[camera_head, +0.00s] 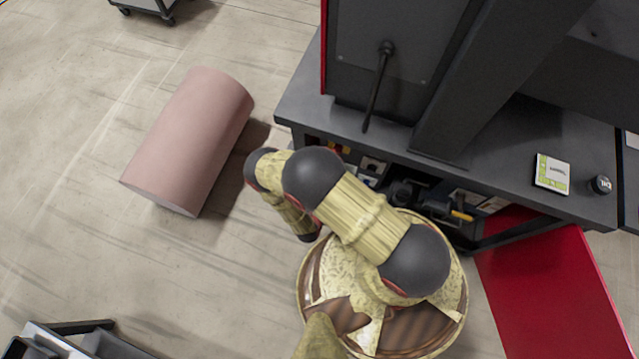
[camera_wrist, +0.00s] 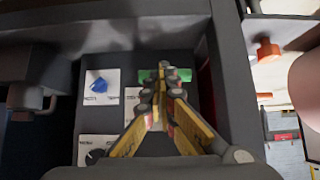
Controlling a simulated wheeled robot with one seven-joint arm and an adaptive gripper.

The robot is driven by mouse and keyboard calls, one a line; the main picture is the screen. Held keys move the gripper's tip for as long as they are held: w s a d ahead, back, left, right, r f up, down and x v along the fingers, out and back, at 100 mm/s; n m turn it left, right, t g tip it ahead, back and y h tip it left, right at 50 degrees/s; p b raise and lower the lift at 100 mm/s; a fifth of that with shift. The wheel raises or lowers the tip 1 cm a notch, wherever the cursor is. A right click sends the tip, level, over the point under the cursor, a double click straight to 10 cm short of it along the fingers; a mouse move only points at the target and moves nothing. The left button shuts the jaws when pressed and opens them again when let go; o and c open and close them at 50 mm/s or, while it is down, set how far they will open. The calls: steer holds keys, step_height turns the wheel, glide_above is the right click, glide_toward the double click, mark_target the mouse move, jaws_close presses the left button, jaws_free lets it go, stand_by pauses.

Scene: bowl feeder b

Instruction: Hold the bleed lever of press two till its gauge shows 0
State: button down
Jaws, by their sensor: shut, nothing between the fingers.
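A black lever (camera_head: 377,88) hangs on the dark side panel of a machine at the upper middle of the head view. I cannot tell whether it is the bleed lever of press two. No gauge can be made out. My gripper shows in the wrist view (camera_wrist: 163,80) with its fingers shut and empty. It points at a recessed panel, its tips over or near a green part (camera_wrist: 150,75); I cannot tell if they touch. In the head view my arm bends down beside the bench, and the gripper is not clearly visible.
The dark bench (camera_head: 520,130) carries a small card (camera_head: 552,174) and a black knob-like item (camera_head: 600,185). A blue knob (camera_wrist: 97,84) and an orange-red knob (camera_wrist: 266,50) show in the wrist view. A pink cylinder (camera_head: 190,140) and a red panel (camera_head: 550,290) are nearby. Floor at left is mostly clear.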

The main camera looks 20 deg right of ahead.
steer(key=shift+w+d+f+b, duration=0.15)
steer(key=shift+f+b, duration=0.1)
steer(key=shift+f, duration=0.65)
steer(key=shift+w+d+f+b, duration=0.15)
steer(key=shift+f+b, duration=0.1)
steer(key=shift+f, duration=0.65)
